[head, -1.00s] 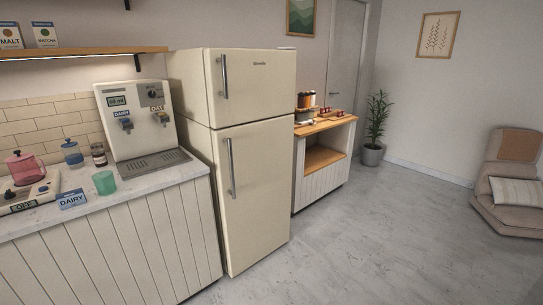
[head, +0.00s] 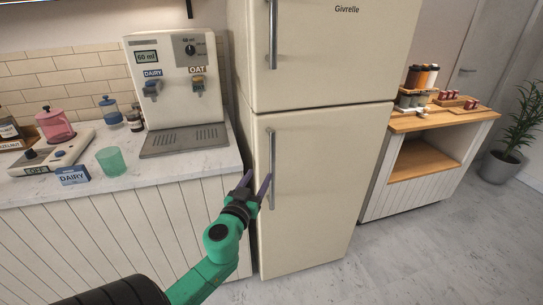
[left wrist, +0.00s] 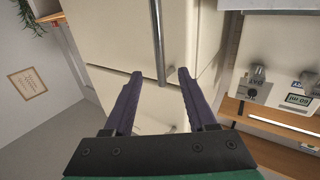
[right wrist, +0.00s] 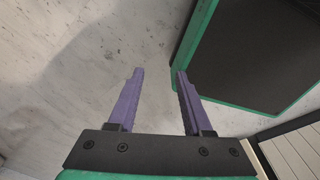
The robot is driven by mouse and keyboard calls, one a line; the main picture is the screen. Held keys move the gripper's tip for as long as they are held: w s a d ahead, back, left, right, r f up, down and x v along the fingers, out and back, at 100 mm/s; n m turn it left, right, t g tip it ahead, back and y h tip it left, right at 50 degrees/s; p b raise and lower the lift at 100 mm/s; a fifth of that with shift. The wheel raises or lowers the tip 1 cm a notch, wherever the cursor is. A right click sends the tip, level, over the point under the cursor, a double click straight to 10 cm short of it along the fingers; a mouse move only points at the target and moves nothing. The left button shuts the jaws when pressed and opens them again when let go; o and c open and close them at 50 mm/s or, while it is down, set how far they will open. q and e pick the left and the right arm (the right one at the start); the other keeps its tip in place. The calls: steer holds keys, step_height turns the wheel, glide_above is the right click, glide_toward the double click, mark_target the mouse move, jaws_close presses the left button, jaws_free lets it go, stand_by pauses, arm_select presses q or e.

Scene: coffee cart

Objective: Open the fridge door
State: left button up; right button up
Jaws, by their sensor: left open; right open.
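The cream fridge (head: 322,190) stands in the middle of the head view with both its doors shut. The lower door has a vertical metal handle (head: 271,150) along its left edge, and the upper door has a similar handle (head: 272,35). My left gripper (head: 258,178) is open, with its purple fingertips at the lower part of the lower handle. In the left wrist view a metal handle (left wrist: 157,40) runs down toward the gap between the open fingers (left wrist: 158,75); contact cannot be told. My right gripper (right wrist: 158,75) is open and empty above the grey floor.
Grey floor (head: 420,255) is clear in front.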

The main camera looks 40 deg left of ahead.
mark_target(271, 156)
arm_select(q)
steer(key=x, duration=0.6)
steer(key=p+x, duration=0.1)
steer(key=x, duration=0.6)
steer(key=shift+d+f, duration=0.1)
steer(key=shift+f, duration=0.1)
steer(key=shift+w, duration=0.4)
jaws_close()
arm_select(e)
steer(key=shift+w+r, duration=0.7)
steer(key=shift+r, duration=0.35)
arm_select(q)
steer(key=shift+f, duration=0.1)
